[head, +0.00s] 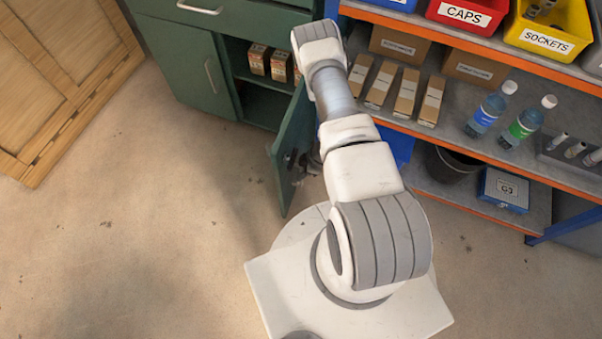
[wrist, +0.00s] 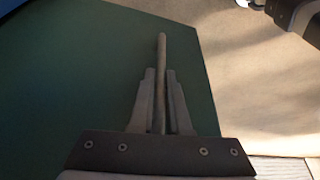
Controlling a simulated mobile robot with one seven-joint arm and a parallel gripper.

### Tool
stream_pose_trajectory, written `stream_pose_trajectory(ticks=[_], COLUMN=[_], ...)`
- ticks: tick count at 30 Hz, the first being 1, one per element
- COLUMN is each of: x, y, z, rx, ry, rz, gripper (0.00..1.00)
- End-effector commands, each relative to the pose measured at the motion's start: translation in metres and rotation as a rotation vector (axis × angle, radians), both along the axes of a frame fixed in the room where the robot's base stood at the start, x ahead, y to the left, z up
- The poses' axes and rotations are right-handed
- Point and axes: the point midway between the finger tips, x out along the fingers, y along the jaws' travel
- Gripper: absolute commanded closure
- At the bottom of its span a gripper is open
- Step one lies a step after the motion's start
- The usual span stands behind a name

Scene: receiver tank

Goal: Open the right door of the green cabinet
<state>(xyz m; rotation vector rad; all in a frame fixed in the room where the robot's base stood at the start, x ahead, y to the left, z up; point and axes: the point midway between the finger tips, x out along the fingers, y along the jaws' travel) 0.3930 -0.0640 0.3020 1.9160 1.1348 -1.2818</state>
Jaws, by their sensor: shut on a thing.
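The green cabinet (head: 185,60) stands at the upper left in the head view. Its right door (head: 292,135) is swung wide out into the room, roughly square to the cabinet front. The left door (head: 190,72) is closed, with a pale bar handle. In the wrist view the green door panel (wrist: 90,75) fills the left and middle. My gripper (wrist: 161,75) is shut on the door's bar handle (wrist: 162,45), one finger on each side. In the head view my arm and the door mostly hide the gripper and handle.
Small boxes (head: 258,60) stand on the shelf inside the open right side. To the right, an orange-edged shelf rack (head: 480,147) holds bins, cartons and bottles, close to my arm. The floor (head: 150,220) left of the door is clear.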

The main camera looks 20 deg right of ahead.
Motion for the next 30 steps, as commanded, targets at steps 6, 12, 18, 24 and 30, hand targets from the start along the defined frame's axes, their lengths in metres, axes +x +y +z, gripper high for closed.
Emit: stream_pose_trajectory(ticks=[6, 12, 18, 24, 30], x=[0.0, 0.0, -0.001, -0.007, -0.016], y=[0.0, 0.0, -0.003, -0.016, -0.032], z=[0.0, 0.0, 0.009, 0.045, 0.092], rx=[0.0, 0.0, 0.0, -0.001, 0.0], ry=[0.0, 0.0, -0.001, -0.002, -0.002], rz=[0.001, 0.0, 0.0, -0.002, -0.003], gripper=[0.55, 0.55, 0.55, 0.55, 0.55])
